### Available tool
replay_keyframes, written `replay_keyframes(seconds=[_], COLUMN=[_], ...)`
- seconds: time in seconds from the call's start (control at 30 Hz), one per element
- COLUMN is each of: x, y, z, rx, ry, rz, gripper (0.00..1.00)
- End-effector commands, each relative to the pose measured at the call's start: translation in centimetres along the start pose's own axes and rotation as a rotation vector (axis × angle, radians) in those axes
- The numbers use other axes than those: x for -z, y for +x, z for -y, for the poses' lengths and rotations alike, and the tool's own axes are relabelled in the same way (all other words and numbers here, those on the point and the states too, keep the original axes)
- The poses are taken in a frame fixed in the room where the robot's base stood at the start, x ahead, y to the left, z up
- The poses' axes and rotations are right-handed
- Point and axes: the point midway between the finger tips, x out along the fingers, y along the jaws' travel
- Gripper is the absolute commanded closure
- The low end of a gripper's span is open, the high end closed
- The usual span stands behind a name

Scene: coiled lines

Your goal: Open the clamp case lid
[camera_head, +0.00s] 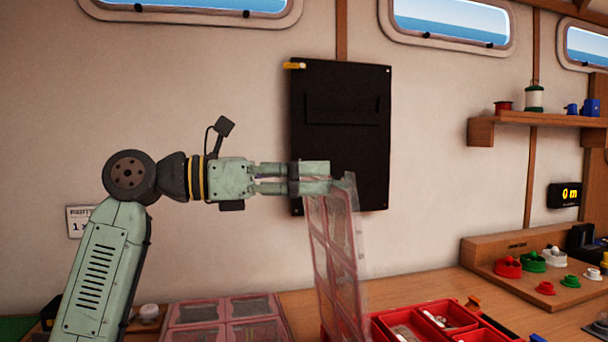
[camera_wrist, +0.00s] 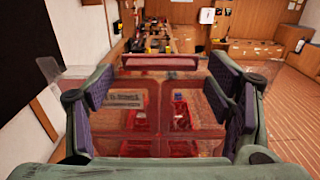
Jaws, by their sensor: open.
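The clamp case (camera_head: 468,318) is a red compartmented box on the bench, in the lower middle of the head view. Its clear, pink-framed lid (camera_head: 337,262) stands steeply raised at the case's left side. My gripper (camera_head: 328,178) is level at the lid's top edge, its fingers pointing right. In the wrist view, my gripper (camera_wrist: 165,95) has its fingers wide apart, with the clear lid (camera_wrist: 155,125) spread across the space between them. Red compartments show through the lid. I cannot tell whether a finger touches the lid.
A second case with a clear pink lid (camera_head: 222,312) lies closed to the left. A black panel (camera_head: 345,130) hangs on the wall behind my gripper. A wooden rack (camera_head: 525,275) with red, white and green parts stands to the right. Air above the open case is clear.

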Motion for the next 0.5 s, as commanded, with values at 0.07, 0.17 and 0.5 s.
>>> replay_keyframes(seconds=[0.07,0.17,0.5], x=[-0.1,-0.1,-0.1], y=[0.0,0.0,-1.4], z=[0.0,0.0,-0.1], rx=[0.0,0.0,-0.003], ry=[0.0,0.0,-0.001], rz=[0.001,0.002,0.003], gripper=[0.2,0.2,0.2])
